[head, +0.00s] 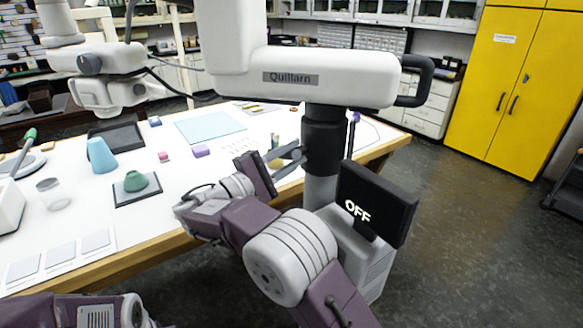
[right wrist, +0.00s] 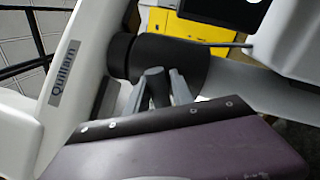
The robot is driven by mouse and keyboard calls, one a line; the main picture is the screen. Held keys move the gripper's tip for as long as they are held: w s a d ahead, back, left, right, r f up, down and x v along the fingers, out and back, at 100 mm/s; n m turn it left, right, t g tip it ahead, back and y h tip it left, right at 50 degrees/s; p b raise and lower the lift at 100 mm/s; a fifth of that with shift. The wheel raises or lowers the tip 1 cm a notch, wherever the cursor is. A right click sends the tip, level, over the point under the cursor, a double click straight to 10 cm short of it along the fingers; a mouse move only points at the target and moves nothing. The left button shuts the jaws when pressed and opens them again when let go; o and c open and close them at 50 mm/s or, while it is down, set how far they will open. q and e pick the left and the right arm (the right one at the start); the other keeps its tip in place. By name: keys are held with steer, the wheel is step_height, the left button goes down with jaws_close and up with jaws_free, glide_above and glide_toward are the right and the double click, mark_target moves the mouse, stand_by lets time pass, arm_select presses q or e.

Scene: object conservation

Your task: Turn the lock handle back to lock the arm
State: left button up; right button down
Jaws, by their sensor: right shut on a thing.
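The white arm labelled Quillarn (head: 340,75) rests on a column with a black collar (head: 323,140). The arm also shows in the right wrist view (right wrist: 85,50), with the black collar (right wrist: 185,62) beside it. My right gripper (head: 295,158) reaches the left side of the collar. In the right wrist view its two grey fingers (right wrist: 167,85) point at the collar and are close together. It is shut on the lock handle, which is mostly hidden between the fingers. My left gripper is outside the view; only part of my left arm shows at the lower left.
A black display (head: 375,205) reading OFF stands right of the column.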

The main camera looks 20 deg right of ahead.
steer(key=m+b, duration=0.2)
steer(key=m, duration=0.1)
steer(key=shift+m+g+h, duration=0.3)
steer(key=shift+m, duration=0.1)
steer(key=shift+m+g+b, duration=0.3)
steer(key=shift+m+b, duration=0.4)
steer(key=shift+m, duration=0.2)
steer(key=shift+r, duration=0.1)
steer(key=c, duration=1.2)
jaws_free()
